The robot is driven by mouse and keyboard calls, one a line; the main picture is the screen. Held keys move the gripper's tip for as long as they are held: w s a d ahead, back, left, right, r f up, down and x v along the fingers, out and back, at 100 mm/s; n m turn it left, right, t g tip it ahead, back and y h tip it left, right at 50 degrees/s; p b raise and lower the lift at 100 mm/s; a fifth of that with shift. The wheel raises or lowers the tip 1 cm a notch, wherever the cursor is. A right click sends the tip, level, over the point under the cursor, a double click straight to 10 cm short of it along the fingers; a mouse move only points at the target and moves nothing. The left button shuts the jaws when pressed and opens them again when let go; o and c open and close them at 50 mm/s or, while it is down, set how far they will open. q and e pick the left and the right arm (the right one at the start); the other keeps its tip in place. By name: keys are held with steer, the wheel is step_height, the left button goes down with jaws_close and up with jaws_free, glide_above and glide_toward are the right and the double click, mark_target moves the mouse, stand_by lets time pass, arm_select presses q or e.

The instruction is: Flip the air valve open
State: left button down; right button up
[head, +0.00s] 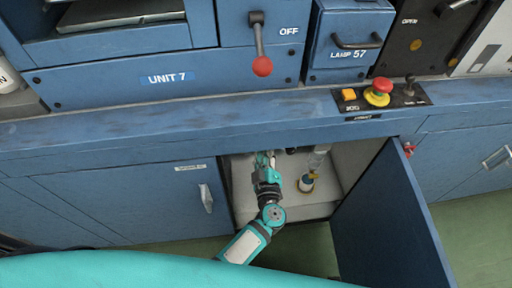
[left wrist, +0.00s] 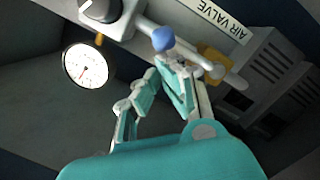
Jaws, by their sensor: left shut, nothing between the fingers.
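The air valve sits on a pale pipe under a white "AIR VALVE" label (left wrist: 222,20) in the left wrist view. It has a brass-coloured body (left wrist: 214,62) and a lever with a blue knob (left wrist: 163,39). My left gripper (left wrist: 160,84) is shut and empty, its fingertips just below the knob and beside the lever; I cannot tell whether they touch. In the head view the left gripper (head: 266,162) reaches into the open lower cabinet (head: 325,190), where the valve cannot be made out. My right gripper is in neither view.
The open cabinet door (head: 390,215) stands right of my arm. A glass-and-brass unit (head: 308,180) is inside the cabinet. Above are a red-knobbed lever (head: 262,66) and an emergency button (head: 379,91).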

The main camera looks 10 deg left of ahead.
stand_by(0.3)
arm_select(q)
steer(key=v, duration=0.8)
steer(key=shift+d, duration=0.2)
